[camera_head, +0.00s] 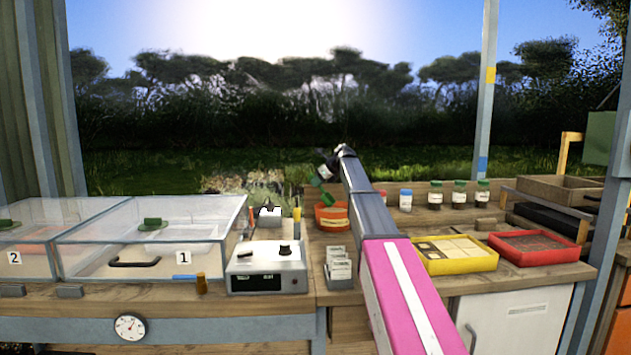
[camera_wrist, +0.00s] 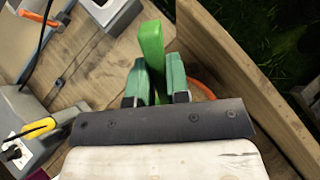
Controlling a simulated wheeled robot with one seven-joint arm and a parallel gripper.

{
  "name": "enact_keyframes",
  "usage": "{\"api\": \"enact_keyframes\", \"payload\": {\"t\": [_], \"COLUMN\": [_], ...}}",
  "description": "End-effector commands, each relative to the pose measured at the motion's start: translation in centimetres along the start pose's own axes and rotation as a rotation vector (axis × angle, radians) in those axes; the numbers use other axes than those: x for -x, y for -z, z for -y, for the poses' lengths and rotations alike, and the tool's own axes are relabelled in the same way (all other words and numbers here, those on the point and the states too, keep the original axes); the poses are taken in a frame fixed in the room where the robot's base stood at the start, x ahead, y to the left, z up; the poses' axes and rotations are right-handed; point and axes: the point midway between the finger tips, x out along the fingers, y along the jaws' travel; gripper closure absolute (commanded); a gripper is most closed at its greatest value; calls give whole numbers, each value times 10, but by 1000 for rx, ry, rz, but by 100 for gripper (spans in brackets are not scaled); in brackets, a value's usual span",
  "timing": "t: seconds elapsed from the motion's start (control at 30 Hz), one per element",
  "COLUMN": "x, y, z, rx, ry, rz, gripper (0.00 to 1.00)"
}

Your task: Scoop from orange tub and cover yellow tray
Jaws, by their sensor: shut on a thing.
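The orange tub (camera_head: 331,222) stands on the bench left of my arm, partly hidden by it. A curved piece of its orange rim (camera_wrist: 204,89) shows in the wrist view behind my gripper. My gripper (camera_head: 322,172) is above the tub. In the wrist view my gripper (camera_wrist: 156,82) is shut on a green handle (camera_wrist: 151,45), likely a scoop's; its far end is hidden. I cannot tell whether it holds any material. The yellow tray (camera_head: 460,267) sits right of my arm, with pale sections and darker patches inside; my arm hides its left side.
A red tray (camera_head: 540,257) of dark material stands right of the yellow tray. Several lidded jars (camera_head: 435,197) line the back board. A box of cards (camera_head: 340,268), a scale-like device (camera_head: 266,266) and glass cases (camera_head: 150,240) stand to the left. A wooden board (camera_wrist: 235,60) rises beside my gripper.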

Motion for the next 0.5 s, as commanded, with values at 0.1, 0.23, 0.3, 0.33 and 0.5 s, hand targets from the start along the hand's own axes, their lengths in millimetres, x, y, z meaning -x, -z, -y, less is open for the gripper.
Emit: {"api": "enact_keyframes", "payload": {"t": [0.1, 0.23, 0.3, 0.33, 0.5], "x": [-6, -11, -14, -15, -24], "y": [7, 14, 17, 19, 29], "z": [0, 0, 0, 0, 0], "rx": [0, 0, 0, 0, 0], "ry": [-1, -1, -1, -1, -1], "rz": [6, 12, 16, 17, 29], "gripper": [100, 100, 100, 100, 100]}}
